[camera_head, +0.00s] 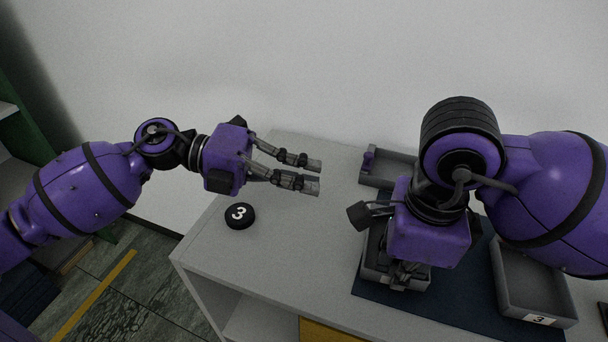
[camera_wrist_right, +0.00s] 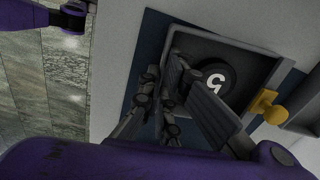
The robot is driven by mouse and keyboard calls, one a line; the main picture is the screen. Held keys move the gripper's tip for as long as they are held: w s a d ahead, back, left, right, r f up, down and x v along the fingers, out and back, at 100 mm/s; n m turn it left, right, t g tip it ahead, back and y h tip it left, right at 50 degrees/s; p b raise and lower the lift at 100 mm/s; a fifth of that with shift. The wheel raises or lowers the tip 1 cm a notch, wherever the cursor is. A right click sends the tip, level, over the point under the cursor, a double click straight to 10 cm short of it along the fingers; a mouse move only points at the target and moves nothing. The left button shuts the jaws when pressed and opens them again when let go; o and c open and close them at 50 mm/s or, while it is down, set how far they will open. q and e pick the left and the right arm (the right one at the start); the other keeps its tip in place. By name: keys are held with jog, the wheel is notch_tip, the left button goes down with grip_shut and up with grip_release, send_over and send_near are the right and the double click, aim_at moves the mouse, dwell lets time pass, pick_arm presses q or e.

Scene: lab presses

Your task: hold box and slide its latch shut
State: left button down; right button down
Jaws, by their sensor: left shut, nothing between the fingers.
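A small grey box (camera_wrist_right: 222,45) lies under my right gripper in the right wrist view, with a black puck marked 5 (camera_wrist_right: 217,79) inside. A yellow latch piece (camera_wrist_right: 268,105) sticks out from one side wall. In the head view the box (camera_head: 419,284) is mostly hidden by my right wrist. My right gripper (camera_wrist_right: 165,85) points down at the box; its fingers appear to straddle one wall, shut on it, though the contact is partly hidden. My left gripper (camera_head: 320,176) is shut and empty, above the table left of the box.
A grey tray (camera_head: 400,160) with a purple part stands behind, and an open grey bin (camera_head: 540,284) stands at right. A dark blue mat (camera_head: 455,302) lies under the box. The table's left part is mostly free.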

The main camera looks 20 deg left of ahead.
jog(key=c, duration=1.9)
grip_release()
jog(key=shift+o, duration=0.2)
